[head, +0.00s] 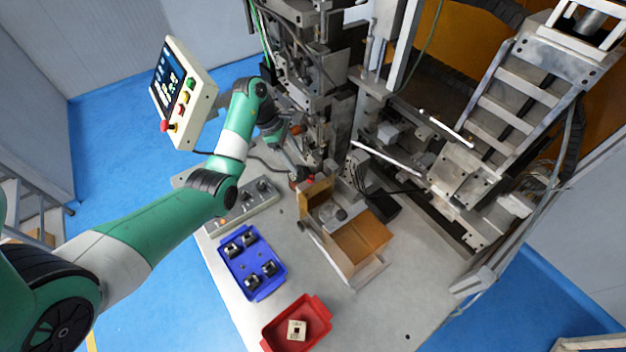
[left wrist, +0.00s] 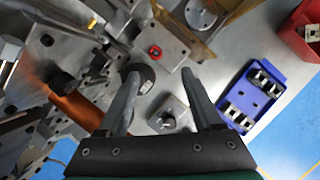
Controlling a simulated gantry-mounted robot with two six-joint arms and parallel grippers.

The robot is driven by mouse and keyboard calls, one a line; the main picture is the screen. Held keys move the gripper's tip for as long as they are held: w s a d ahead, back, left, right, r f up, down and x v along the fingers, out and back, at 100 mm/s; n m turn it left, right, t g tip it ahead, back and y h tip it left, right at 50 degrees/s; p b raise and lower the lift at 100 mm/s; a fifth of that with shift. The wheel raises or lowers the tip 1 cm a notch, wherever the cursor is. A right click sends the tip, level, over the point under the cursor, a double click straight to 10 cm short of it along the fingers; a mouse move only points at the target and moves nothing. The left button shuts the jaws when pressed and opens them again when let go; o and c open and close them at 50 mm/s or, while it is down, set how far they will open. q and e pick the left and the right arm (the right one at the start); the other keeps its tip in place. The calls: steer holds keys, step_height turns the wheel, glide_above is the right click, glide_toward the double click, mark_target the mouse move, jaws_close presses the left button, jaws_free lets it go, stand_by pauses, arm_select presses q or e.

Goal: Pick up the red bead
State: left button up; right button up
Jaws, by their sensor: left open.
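The red bead (left wrist: 155,51) shows in the left wrist view as a small red ring on a grey metal plate. It lies beyond the fingertips of my left gripper (left wrist: 160,74), roughly between their lines. The two fingers are wide apart, with nothing held between them. A dark round part (left wrist: 145,77) sits beside the left-hand finger in that view. In the head view my left gripper (head: 299,168) reaches down at the machine, and I cannot make out the bead clearly there. My right gripper is in neither view.
A blue tray (head: 231,271) with several black and metal parts and a red bin (head: 323,308) with a pale piece stand on the grey table. A control panel (head: 201,104) stands near my left arm.

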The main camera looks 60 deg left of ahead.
mark_target(310, 178)
arm_select(q)
steer(key=shift+w+a+b+x, duration=0.1)
steer(key=shift+b+x, duration=0.05)
steer(key=shift+x, duration=1.4)
steer(key=shift+w+a+b+x, duration=0.1)
steer(key=shift+w+x, duration=0.05)
steer(key=shift+x, duration=1.45)
steer(key=shift+w+a+b+x, duration=0.1)
steer(key=shift+b+x, duration=0.05)
steer(key=shift+x, duration=1.4)
steer(key=shift+r, duration=0.1)
jaws_close()
